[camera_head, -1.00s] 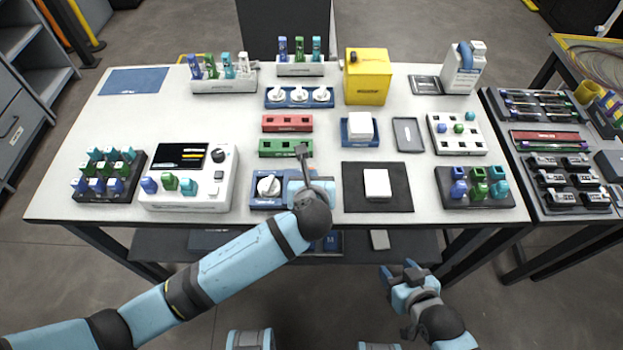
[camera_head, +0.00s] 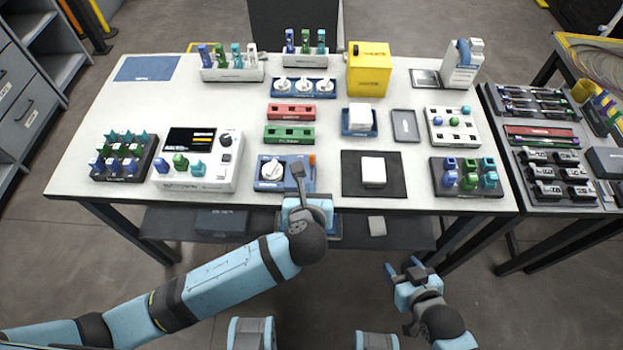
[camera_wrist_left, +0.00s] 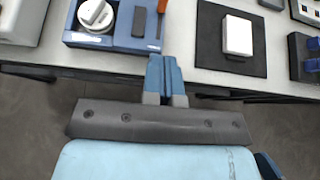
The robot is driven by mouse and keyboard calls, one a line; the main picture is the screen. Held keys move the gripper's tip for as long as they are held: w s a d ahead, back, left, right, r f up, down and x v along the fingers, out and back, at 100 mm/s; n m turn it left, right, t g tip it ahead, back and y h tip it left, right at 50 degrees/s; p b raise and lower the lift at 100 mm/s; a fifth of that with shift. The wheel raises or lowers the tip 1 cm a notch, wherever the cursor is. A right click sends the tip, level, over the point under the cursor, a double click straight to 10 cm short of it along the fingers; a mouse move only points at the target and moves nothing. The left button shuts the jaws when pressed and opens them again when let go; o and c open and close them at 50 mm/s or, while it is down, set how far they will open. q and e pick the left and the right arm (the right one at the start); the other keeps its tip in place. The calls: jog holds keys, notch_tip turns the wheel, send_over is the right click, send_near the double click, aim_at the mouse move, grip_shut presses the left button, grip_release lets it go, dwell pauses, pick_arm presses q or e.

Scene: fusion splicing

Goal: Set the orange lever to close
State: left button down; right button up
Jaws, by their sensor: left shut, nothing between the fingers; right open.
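The orange lever (camera_head: 312,160) is a small upright strip at the right end of a blue unit (camera_head: 264,187) with a white round knob (camera_head: 271,170), near the front edge of the table. It also shows at the top of the left wrist view (camera_wrist_left: 162,5), where it is partly cut off by the frame. My left gripper (camera_head: 298,168) is shut and empty, beside the lever on its left in the head view. In the wrist view the left fingertips (camera_wrist_left: 164,60) lie below the blue unit, apart from the lever. My right gripper (camera_head: 407,267) is open and empty, in front of the table.
A black mat (camera_head: 350,190) with a white block (camera_head: 374,172) lies right of the blue unit. A white device (camera_head: 225,177) with a screen stands to its left. Green (camera_head: 272,141) and red (camera_head: 275,116) racks stand behind. The floor in front is clear.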

pick_arm(q)
jog(key=shift+v, duration=1.35)
jog(key=shift+d, duration=0.1)
